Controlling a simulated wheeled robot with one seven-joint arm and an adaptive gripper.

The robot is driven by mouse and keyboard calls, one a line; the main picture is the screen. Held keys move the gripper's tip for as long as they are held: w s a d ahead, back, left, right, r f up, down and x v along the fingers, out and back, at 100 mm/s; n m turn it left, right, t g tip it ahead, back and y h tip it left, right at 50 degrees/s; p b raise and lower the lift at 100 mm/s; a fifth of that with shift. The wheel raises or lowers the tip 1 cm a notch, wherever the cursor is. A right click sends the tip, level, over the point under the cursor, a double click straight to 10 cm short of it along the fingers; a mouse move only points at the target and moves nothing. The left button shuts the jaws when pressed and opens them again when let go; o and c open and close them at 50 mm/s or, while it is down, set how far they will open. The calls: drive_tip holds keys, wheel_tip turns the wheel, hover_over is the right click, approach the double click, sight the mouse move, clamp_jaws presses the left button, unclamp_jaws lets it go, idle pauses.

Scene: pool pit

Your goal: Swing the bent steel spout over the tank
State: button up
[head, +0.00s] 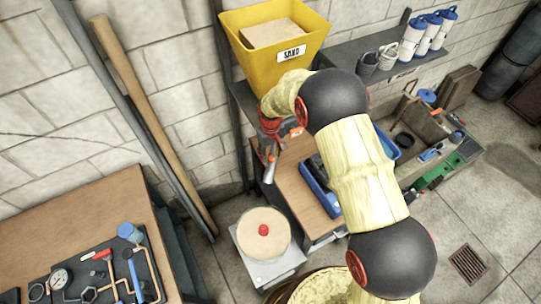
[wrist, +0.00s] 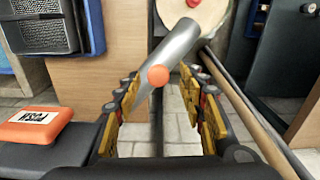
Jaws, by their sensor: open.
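A straight steel tube (wrist: 178,48) with an orange ball (wrist: 158,76) at its near end shows in the wrist view; it looks like part of the spout, though no bend is visible. In the head view the tube (head: 269,173) points down from beside my gripper (head: 270,150). In the wrist view my gripper (wrist: 160,100) is open, with its fingers on either side of the ball's line. No contact is visible. A grey open trough (head: 424,127) stands at the right in the head view; I cannot tell whether it is the tank.
A yellow sand bin (head: 235,62) sits above my gripper. A round lidded container with a red knob (head: 263,230) stands below. An orange push block (wrist: 33,127) is left of my fingers.

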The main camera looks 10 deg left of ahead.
wheel_tip(320, 180, up, 12)
drive_tip(key=shift+f, duration=0.2)
idle(0.6)
drive_tip(key=s+d+r+m+t+b, duration=0.2)
drive_tip(key=s+d+m+b, duration=0.1)
drive_tip(key=s+d+b, duration=0.8)
drive_tip(key=s+d+r+m+t+b, duration=0.3)
drive_tip(key=s+d+b, duration=0.7)
drive_tip(key=s+d, duration=0.4)
drive_tip(key=shift+s+m+t+b, duration=0.35)
drive_tip(key=shift+s+m, duration=0.45)
drive_tip(key=shift+s, duration=1.45)
drive_tip(key=shift+c, duration=0.3)
